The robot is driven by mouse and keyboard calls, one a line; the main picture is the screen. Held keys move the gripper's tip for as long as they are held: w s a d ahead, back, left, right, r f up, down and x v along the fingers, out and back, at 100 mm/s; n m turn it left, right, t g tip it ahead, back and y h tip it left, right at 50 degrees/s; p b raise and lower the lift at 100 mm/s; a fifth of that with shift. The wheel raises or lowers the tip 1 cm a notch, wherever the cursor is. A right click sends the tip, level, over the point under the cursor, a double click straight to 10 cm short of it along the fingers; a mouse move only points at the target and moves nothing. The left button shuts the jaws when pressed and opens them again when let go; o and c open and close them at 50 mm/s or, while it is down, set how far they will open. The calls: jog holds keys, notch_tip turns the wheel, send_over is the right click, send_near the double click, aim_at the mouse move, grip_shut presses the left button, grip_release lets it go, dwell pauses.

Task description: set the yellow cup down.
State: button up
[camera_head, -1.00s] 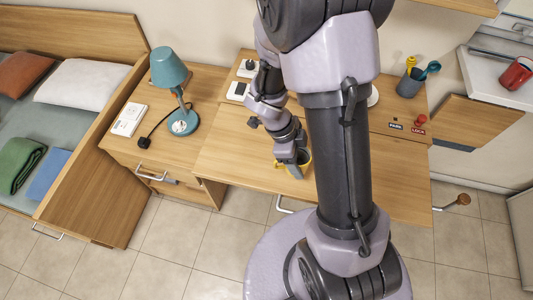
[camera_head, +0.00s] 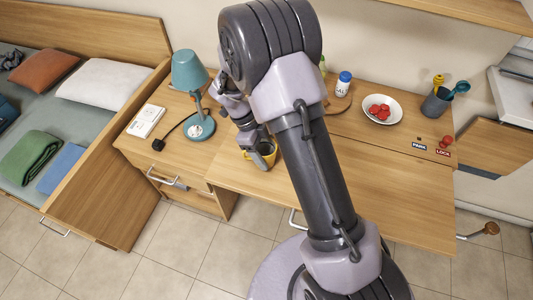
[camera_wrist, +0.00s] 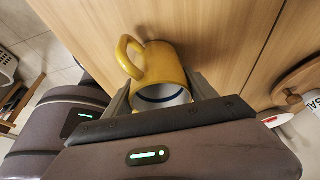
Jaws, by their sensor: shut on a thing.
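The yellow cup (camera_head: 266,156) is at the front left part of the wooden desk (camera_head: 350,190). In the wrist view the cup (camera_wrist: 170,65) lies between my two fingers, its pale inside with a dark blue ring facing my camera and its handle toward the upper left. My gripper (camera_wrist: 160,92) is shut on the cup's sides. In the head view my gripper (camera_head: 259,148) partly covers the cup. The cup's base is close to the wood, with a shadow beside it; I cannot tell whether it touches.
A teal lamp (camera_head: 190,72) stands left of the cup. A white bowl with red things (camera_head: 382,108), a white bottle with a blue cap (camera_head: 343,84) and a dark pen holder (camera_head: 436,103) stand farther back and right. The desk's right front is clear.

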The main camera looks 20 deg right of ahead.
jog(key=shift+r, duration=0.1)
jog(key=shift+f, duration=0.2)
jog(key=o, duration=1.6)
jog(key=shift+r, duration=0.1)
